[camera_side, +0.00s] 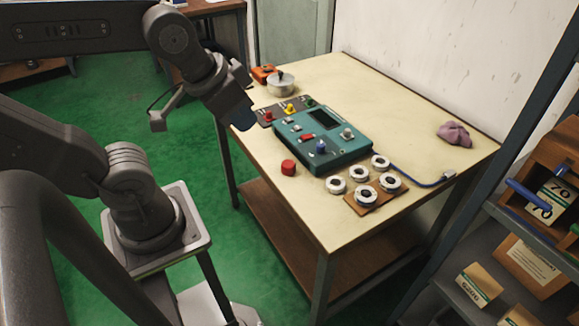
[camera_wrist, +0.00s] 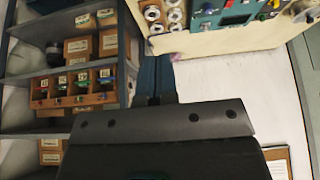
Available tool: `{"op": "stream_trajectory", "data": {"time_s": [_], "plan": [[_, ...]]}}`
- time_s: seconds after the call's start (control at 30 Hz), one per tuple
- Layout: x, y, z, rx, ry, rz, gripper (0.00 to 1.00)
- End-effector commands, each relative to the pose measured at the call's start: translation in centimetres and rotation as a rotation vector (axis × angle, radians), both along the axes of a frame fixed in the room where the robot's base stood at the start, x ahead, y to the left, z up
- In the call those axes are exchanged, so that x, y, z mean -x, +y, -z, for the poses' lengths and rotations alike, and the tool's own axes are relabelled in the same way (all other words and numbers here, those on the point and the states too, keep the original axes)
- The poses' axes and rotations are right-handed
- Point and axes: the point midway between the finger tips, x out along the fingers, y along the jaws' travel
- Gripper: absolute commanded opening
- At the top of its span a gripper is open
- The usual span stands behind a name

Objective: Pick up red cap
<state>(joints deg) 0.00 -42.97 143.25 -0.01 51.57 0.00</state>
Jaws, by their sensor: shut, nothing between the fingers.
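A short round red cap (camera_side: 288,167) stands on the cream table, near its left edge and in front of a teal instrument box (camera_side: 335,150). A smaller red piece (camera_side: 268,115) sits on a dark strip with a yellow and a green piece. My gripper (camera_side: 243,119) is in the air by the table's left edge, apart from the red cap. In the wrist view my gripper (camera_wrist: 155,85) shows dark blue fingers shut together with nothing between them. I cannot make out the red cap in the wrist view.
White bearing rings (camera_side: 364,194) lie at the table's front, some on a brown board. A metal pot (camera_side: 281,84) stands at the back left, a purple cloth (camera_side: 455,134) at the right. Shelves (camera_side: 520,250) stand to the right.

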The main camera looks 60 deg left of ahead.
Motion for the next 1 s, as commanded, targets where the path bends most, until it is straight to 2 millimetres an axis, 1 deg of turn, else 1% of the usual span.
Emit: {"op": "stream_trajectory", "data": {"time_s": [0.43,1.0], "plan": [[-0.01,0.00,0.00,0.000,0.000,0.000,0.01],[0.00,0.00,0.00,0.000,0.000,0.000,0.56]]}}
